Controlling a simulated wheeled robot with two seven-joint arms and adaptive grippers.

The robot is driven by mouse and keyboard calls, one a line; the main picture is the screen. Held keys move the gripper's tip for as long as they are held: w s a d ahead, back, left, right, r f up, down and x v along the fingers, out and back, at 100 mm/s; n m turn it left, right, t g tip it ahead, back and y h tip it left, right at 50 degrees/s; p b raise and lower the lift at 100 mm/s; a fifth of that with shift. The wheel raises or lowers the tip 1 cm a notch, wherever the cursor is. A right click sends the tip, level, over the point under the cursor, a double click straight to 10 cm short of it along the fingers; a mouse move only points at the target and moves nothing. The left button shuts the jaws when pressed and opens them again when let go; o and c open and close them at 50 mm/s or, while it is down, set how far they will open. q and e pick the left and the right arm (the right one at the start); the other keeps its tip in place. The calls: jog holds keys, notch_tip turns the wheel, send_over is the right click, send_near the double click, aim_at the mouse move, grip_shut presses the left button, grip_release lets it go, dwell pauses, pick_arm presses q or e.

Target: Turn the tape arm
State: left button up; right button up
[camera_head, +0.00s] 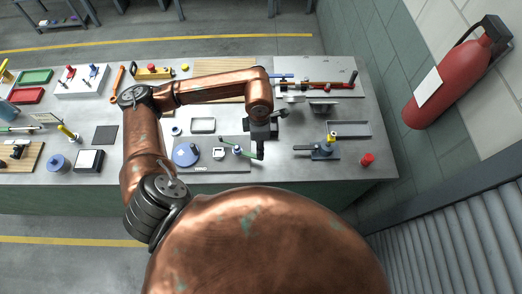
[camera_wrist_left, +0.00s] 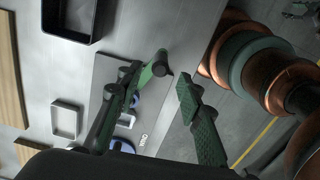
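The tape arm (camera_head: 228,144) looks like a thin green lever with a blue hub, on a dark grey plate (camera_head: 212,168) near the front of the bench. A blue disc (camera_head: 185,154) and a small white block (camera_head: 218,154) sit left of it. My left gripper (camera_head: 258,150) points down just right of the hub. In the left wrist view its fingers (camera_wrist_left: 172,76) stand apart with a gap between them. The blue disc shows partly (camera_wrist_left: 121,146) behind one finger.
The bench's front edge is close to the plate.

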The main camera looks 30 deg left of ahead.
pick_arm(q)
jog(key=shift+d+f+p, duration=0.15)
jog(key=shift+f+p, duration=0.2)
jog(key=shift+f, duration=2.55)
grip_shut()
